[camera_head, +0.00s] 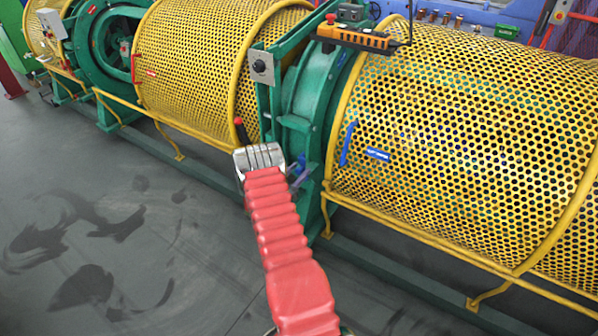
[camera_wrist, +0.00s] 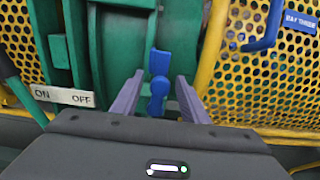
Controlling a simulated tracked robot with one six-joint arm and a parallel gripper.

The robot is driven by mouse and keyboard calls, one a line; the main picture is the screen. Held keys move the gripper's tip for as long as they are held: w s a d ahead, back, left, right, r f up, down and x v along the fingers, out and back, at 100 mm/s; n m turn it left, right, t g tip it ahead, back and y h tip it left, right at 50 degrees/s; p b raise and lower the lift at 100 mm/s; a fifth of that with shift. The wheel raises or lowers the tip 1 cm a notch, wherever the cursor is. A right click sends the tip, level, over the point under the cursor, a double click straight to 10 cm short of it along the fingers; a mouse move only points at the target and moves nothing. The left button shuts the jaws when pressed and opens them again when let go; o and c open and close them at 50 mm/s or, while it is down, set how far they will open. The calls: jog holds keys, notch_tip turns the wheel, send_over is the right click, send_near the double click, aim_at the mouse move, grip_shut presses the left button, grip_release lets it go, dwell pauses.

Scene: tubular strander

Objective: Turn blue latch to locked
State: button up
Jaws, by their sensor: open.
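A small blue latch (camera_wrist: 158,82) stands upright on the green frame in the wrist view, with a wide tab above a rounded lower part. My gripper (camera_wrist: 160,77) is open, with one finger on each side of the latch. Gaps show between the fingers and the blue part, and I see no contact. In the head view a bit of blue (camera_head: 297,167) shows on the green frame beside the end of my red-sleeved arm. My fingers are mostly hidden there.
A blue handle (camera_head: 348,143) and a blue label (camera_head: 378,154) sit on the right yellow mesh guard (camera_head: 470,130). An ON/OFF plate (camera_wrist: 62,95) is left of my gripper. A red-tipped lever (camera_head: 241,131) rises near my wrist. Open floor lies at left.

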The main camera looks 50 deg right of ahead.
jog(key=shift+d, duration=0.1)
jog(key=shift+c, duration=0.2)
grip_shut()
dwell(0.4)
jog(key=shift+d, duration=0.25)
jog(key=shift+a, duration=0.15)
